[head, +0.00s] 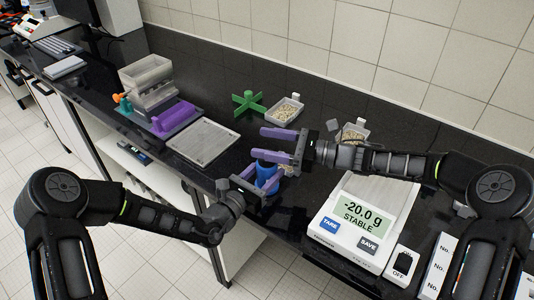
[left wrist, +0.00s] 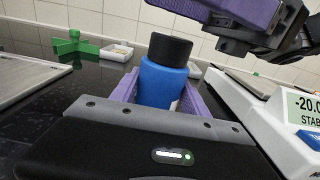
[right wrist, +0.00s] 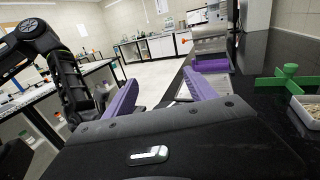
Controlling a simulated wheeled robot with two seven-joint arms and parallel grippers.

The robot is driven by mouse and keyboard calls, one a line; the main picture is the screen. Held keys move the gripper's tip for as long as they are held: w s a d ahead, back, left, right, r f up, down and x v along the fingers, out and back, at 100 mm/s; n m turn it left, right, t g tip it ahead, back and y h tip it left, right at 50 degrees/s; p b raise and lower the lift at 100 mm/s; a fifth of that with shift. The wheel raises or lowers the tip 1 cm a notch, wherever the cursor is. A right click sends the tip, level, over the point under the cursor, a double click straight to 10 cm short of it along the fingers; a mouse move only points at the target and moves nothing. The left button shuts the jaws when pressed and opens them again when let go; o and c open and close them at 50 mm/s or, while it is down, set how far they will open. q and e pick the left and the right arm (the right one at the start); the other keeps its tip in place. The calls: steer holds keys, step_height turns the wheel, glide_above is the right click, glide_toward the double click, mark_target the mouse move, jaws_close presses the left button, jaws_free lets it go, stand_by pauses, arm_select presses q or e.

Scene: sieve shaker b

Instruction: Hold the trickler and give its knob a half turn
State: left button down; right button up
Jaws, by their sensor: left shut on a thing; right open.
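The trickler is a blue cylinder with a black top (left wrist: 166,85), upright on the dark bench in the left wrist view. It also shows in the head view (head: 265,172), partly covered by the grippers. My left gripper (head: 262,182) is shut on it, one purple finger on each side. The black knob (left wrist: 170,48) on top stands clear of the left fingers. My right gripper (head: 280,139) is open and empty, just above and behind the trickler, with its fingers apart. In the right wrist view its purple fingers (right wrist: 160,95) have nothing between them, and the trickler is not seen there.
A balance (head: 352,222) reading -20.0 g stands right of the trickler. A green cross-shaped stand (head: 248,103) and a tray of grains (head: 285,109) lie behind. A flat grey tray (head: 203,143) and a sieve device with a purple part (head: 174,118) are at left.

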step_height(320, 180, up, 5)
steer(key=shift+f, duration=0.1)
stand_by(0.4)
steer(key=shift+s+a+m+y, duration=0.4)
steer(key=shift+a+m+y, duration=0.1)
steer(key=shift+m, duration=0.6)
steer(key=s+m+t+y, duration=0.1)
steer(key=m+t, duration=0.2)
steer(key=m, duration=0.3)
steer(key=n+t+h, duration=0.9)
steer(key=n+h, duration=0.4)
steer(key=n, duration=2)
glide_toward(260, 167)
steer(key=w+d+r, duration=0.2)
steer(key=w, duration=0.1)
steer(key=shift+s+a+f, duration=0.15)
steer(key=shift+s+a, duration=0.1)
